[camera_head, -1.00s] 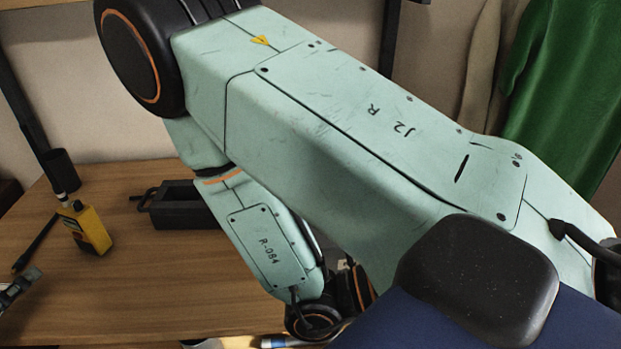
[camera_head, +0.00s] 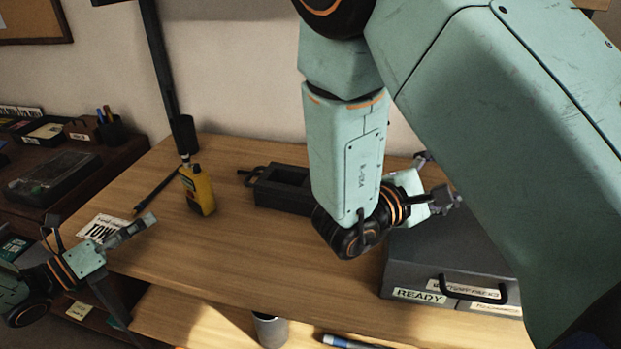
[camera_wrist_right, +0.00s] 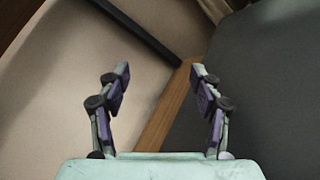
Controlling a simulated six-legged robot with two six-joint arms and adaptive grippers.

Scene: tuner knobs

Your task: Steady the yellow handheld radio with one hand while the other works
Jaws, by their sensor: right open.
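The yellow handheld radio (camera_head: 197,190) with a dark front stands upright on the wooden table (camera_head: 250,250), left of centre in the head view. My left gripper (camera_head: 147,222) is left of the radio and nearer the front, apart from it. Its fingers show edge-on, so I cannot tell how far apart they are. My right gripper (camera_head: 440,182) is well to the right of the radio, by the grey case, with its fingers spread. In the right wrist view the right gripper (camera_wrist_right: 159,72) is open, with nothing between its fingers. The radio is not in that view.
A black open-topped holder (camera_head: 283,190) stands right of the radio. A grey case (camera_head: 440,255) labelled READY sits at right. A dark pen-like rod (camera_head: 157,192) and a white card (camera_head: 103,230) lie left of the radio. Clear tabletop lies in front of the radio.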

